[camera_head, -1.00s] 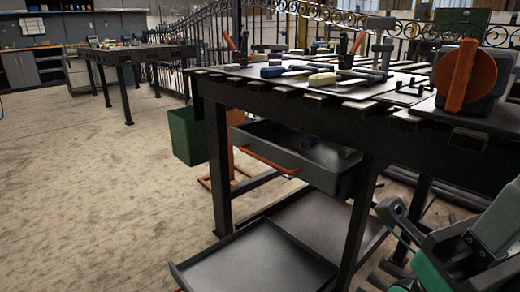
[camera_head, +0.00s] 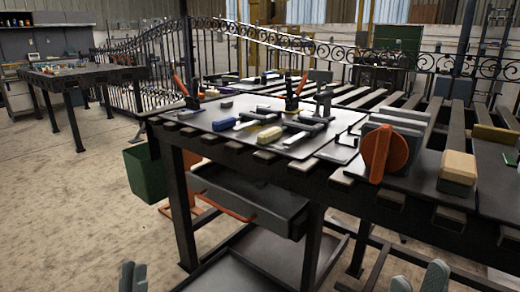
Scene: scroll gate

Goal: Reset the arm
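My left gripper (camera_head: 132,277) shows only as two grey fingertips at the bottom edge, left of the workbench (camera_head: 345,184). Its fingertips stand close together, and I cannot tell whether there is a gap. My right gripper (camera_head: 420,279) shows as two grey fingertips at the bottom edge, in front of the bench and below its top. Its fingers are apart with nothing visible between them. The rest of both arms is out of view.
The bench holds an orange-and-grey tool (camera_head: 382,155), a tan-topped block (camera_head: 457,172) and several hand tools. A drawer (camera_head: 250,196) juts out below, near a green bin (camera_head: 144,173). Open floor (camera_head: 70,210) lies left; a second table (camera_head: 82,75) stands behind.

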